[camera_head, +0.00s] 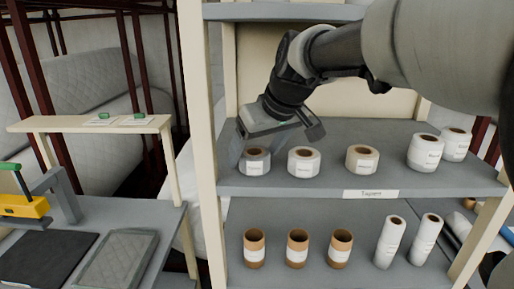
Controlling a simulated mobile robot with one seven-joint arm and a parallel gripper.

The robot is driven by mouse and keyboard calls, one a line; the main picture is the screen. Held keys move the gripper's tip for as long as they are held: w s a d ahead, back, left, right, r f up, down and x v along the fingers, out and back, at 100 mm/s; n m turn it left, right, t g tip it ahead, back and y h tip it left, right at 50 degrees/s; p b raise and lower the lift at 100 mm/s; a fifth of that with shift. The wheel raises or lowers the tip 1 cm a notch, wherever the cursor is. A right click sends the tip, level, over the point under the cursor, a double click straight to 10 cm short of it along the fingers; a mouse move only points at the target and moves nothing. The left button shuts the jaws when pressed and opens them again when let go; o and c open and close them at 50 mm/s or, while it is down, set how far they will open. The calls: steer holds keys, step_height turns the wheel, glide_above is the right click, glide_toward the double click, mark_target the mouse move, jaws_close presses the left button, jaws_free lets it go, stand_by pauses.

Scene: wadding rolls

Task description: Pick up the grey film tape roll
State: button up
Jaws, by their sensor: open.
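The grey film tape roll (255,162) appears to be the leftmost roll on the middle shelf, greyish with a brown core and a white label. It stands upright near the shelf's front edge. My gripper (276,142) reaches down from the upper right and is open and empty. One finger is at the left of this roll, and the other is up to its right, above the neighbouring white roll (304,162). I cannot tell whether the left finger touches the roll.
A cream roll (361,160) and two larger white rolls (424,153) stand further right on the same shelf (390,180). The shelf's left post (200,150) is close to my gripper. The lower shelf holds brown rolls (297,249) and white rolls (390,243). A workbench (165,225) stands at left.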

steer(key=shift+w+a+f, duration=0.2)
steer(key=shift+f, duration=0.3)
steer(key=c, duration=1.1)
steer(key=shift+r, duration=0.1)
steer(key=shift+c, duration=0.2)
